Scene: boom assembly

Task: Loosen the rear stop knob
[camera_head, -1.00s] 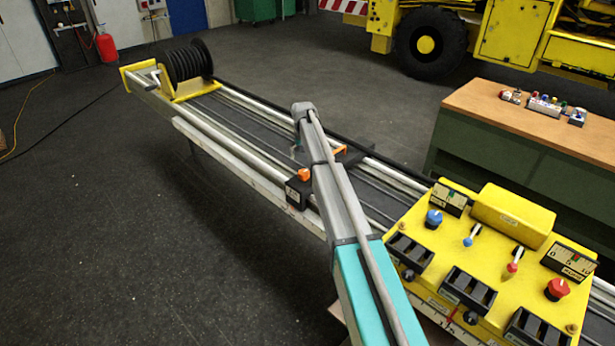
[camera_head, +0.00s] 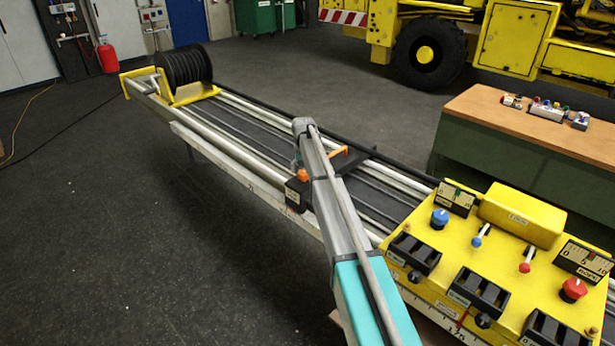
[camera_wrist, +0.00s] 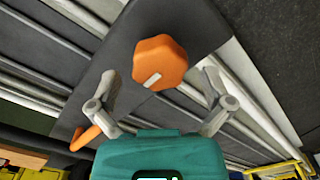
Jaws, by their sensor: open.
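The orange stop knob (camera_wrist: 160,62) has a lobed rim and a white mark on its face. It sits on a black stop block (camera_wrist: 205,22) across the rails. In the head view the knob (camera_head: 303,175) shows just left of my arm, on the black block (camera_head: 292,196). My gripper (camera_wrist: 159,74) is open, with one grey finger on each side of the knob. Gaps show between fingers and knob in the picture; the depth is hard to tell. In the head view my arm hides the fingers.
An orange lever (camera_head: 338,152) stands at the block's far side; it also shows in the wrist view (camera_wrist: 86,138). The yellow control panel (camera_head: 470,255) sits at the boom's near end. A black hose reel (camera_head: 185,65) is at the far end. A wooden-topped bench (camera_head: 530,125) stands right.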

